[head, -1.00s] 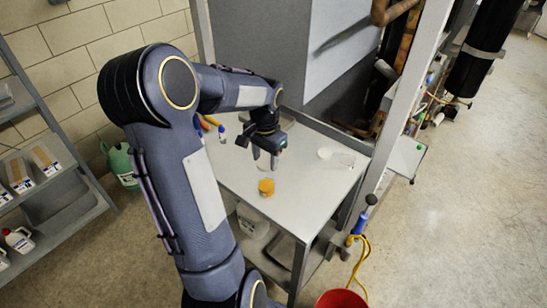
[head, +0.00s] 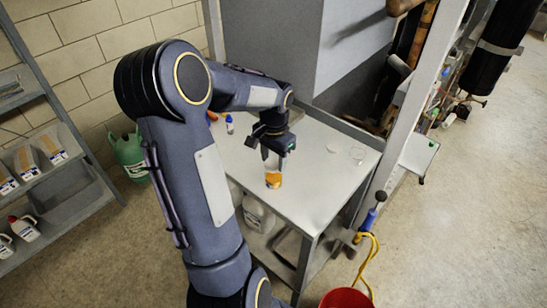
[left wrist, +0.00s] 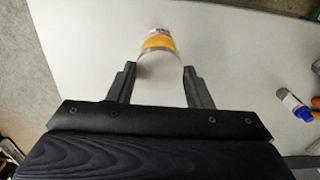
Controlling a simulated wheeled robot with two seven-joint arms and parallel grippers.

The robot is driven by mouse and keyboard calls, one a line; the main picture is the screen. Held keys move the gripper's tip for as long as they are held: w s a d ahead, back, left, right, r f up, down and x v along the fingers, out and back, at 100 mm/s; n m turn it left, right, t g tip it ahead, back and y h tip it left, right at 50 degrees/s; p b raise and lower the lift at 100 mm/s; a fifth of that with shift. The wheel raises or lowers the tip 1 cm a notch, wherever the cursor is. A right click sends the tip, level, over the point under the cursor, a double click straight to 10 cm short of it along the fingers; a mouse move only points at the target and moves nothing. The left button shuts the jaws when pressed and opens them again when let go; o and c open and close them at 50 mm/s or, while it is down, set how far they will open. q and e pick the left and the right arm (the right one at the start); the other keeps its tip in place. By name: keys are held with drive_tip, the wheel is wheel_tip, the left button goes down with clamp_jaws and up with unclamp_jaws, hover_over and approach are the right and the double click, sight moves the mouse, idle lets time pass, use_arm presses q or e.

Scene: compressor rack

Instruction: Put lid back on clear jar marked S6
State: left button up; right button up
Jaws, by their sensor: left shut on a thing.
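A clear jar with an orange lower part (head: 273,180) stands upright on the grey table. My left gripper (head: 272,158) is directly above and around its upper part, fingers pointing down. In the left wrist view the jar (left wrist: 158,42) lies between the two fingers of my left gripper (left wrist: 160,72), which is shut on it. The near end looks pale and round; I cannot tell if that is a lid or the clear wall. No S6 mark is readable. My right gripper is out of view.
A small blue-and-white bottle (head: 229,124) stands at the table's back left. The grey table (head: 312,190) is clear at its front. A red bucket (head: 345,298) is on the floor.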

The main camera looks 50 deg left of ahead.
use_arm(q)
drive_tip(key=shift+f+b, duration=0.8)
drive_tip(key=shift+f, duration=0.3)
idle(2.1)
drive_tip(key=o, duration=0.9)
drive_tip(key=shift+c, duration=0.3)
drive_tip(key=shift+r, duration=0.1)
wheel_tip(320, 180, up, 7)
drive_tip(key=p, duration=0.6)
drive_tip(key=shift+d, duration=0.1)
